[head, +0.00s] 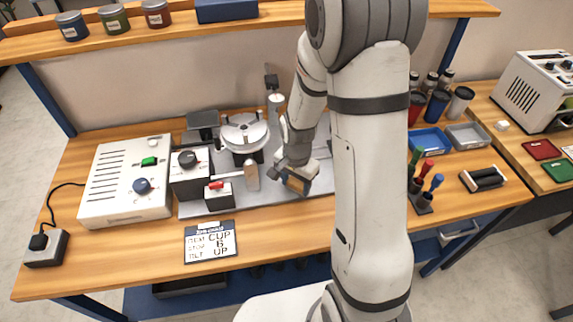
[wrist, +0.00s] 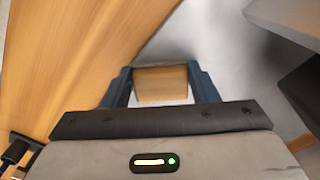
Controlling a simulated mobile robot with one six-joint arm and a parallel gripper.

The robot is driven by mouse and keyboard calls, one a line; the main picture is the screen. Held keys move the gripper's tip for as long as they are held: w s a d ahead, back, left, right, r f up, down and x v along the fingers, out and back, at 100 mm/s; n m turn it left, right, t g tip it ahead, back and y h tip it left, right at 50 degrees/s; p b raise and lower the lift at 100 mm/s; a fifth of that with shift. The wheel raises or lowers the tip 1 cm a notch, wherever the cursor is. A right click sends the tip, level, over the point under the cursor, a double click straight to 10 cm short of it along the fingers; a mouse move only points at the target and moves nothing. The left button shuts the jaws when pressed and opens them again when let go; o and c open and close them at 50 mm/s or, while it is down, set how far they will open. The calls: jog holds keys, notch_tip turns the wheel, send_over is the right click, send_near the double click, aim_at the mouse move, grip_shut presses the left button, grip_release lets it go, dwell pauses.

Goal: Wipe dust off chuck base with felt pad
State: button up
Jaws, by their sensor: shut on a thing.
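My gripper (head: 299,181) is shut on a tan, wood-coloured block, which appears to be the felt pad (head: 296,185). In the wrist view the pad (wrist: 162,86) sits between the two dark blue fingers of my gripper (wrist: 160,78). Its felt face cannot be made out. The round white chuck (head: 244,131) stands on the grey machine plate (head: 277,196), to the left of and behind my gripper. The pad is over the plate's front part, apart from the chuck. Dust on the chuck base is too small to tell.
A white control box (head: 126,184) and a dark-knobbed unit (head: 190,172) stand left. A sign (head: 210,242) lies in front. The front table strip is mostly clear.

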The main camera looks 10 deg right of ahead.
jog(key=shift+a+f, duration=0.1)
jog(key=shift+a, duration=0.8)
jog(key=r+p, duration=0.2)
jog(key=r, duration=0.2)
jog(key=shift+a+r, duration=0.1)
jog(key=shift+a, duration=0.1)
jog(key=shift+r+p, duration=1.55)
jog(key=shift+r, duration=0.45)
jog(key=shift+w, duration=0.1)
